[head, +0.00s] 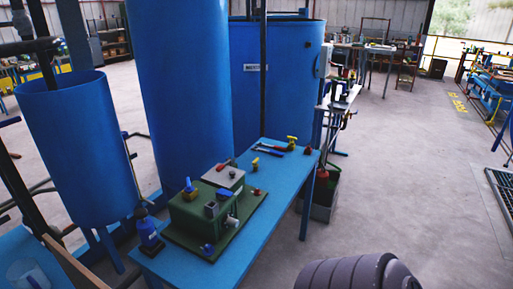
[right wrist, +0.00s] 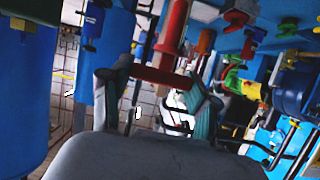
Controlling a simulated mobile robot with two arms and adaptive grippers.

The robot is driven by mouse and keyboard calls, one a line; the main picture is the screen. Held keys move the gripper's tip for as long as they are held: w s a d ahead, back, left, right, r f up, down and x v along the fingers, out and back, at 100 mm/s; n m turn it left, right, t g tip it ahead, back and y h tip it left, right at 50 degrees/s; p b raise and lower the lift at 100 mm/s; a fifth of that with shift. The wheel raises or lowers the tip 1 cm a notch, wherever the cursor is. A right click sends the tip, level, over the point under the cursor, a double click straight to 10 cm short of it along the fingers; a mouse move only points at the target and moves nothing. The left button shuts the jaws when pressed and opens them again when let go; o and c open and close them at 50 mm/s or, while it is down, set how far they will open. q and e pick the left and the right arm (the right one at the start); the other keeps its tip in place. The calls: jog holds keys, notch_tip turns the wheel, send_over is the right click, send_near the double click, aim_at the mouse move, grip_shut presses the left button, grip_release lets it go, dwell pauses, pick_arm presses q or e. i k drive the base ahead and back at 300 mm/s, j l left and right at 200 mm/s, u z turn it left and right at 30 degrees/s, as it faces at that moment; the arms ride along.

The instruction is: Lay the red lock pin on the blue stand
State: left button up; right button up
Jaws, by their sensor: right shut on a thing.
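The blue stand (head: 280,187) is a long bench-like table in the middle of the head view, with a green block-shaped device (head: 196,213) on its near end. My right gripper (right wrist: 160,88) shows in the right wrist view, its two fingers closed around a red T-shaped piece, the red lock pin (right wrist: 166,76). Its crossbar lies between the fingertips and its shaft points up in that picture. In the head view only a dark part of my arm shows at the bottom; the pin cannot be made out there. My left gripper is not in view.
A small blue device (head: 149,236) stands on the stand's near left corner. Small tools and a yellow-topped fitting (head: 291,142) lie at the far end. The stand's right side is mostly bare. Tall blue tanks (head: 178,85) rise behind; a bin (head: 320,203) stands beside it.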

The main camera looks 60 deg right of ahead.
aim_at(287, 167)
jog(key=k+l+u, duration=0.1)
jog(key=l, duration=0.8)
jog(key=k+l+u, duration=0.15)
jog(key=l, duration=0.25)
jog(key=k+l, duration=0.15)
jog(key=l, duration=0.3)
jog(key=k+l+u, duration=0.15)
jog(key=l, duration=0.25)
jog(key=k+l+u, duration=0.1)
jog(key=l, duration=0.35)
jog(key=k+l, duration=0.15)
jog(key=l, duration=0.25)
jog(key=k+l, duration=0.15)
jog(key=l, duration=0.25)
jog(key=k+l, duration=0.1)
jog(key=l, duration=0.3)
jog(key=k+l, duration=0.15)
jog(key=l, duration=0.25)
